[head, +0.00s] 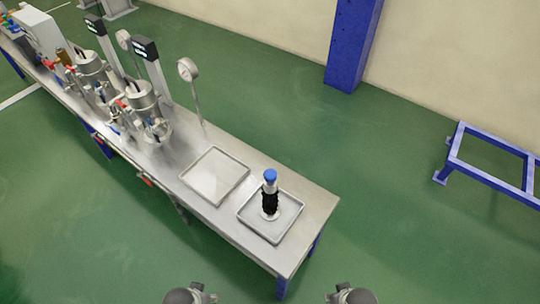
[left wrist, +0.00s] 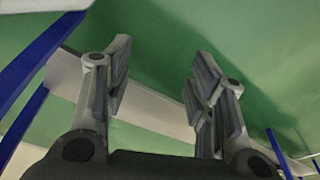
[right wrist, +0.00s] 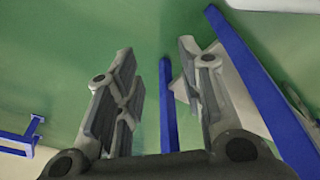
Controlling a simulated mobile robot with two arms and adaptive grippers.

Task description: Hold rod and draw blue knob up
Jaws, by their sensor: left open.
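The blue knob (head: 270,176) tops an upright rod (head: 270,204) with a dark, black middle and a pale metal collar under the knob. The rod stands in the right-hand metal tray (head: 286,225) near the near right end of the steel bench. My left gripper (left wrist: 162,55) is open and empty in the left wrist view. My right gripper (right wrist: 156,52) is open and empty in the right wrist view. In the head view both arms show only in part at the bottom edge, apart from the bench and rod. Neither wrist view shows the knob.
An empty tray (head: 216,178) lies left of the rod's tray on the bench (head: 318,208). Metal vessels (head: 143,100) and a round gauge (head: 188,69) stand farther left. A blue column (head: 352,45) and a blue frame (head: 490,165) stand beyond. Green floor is clear around the bench end.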

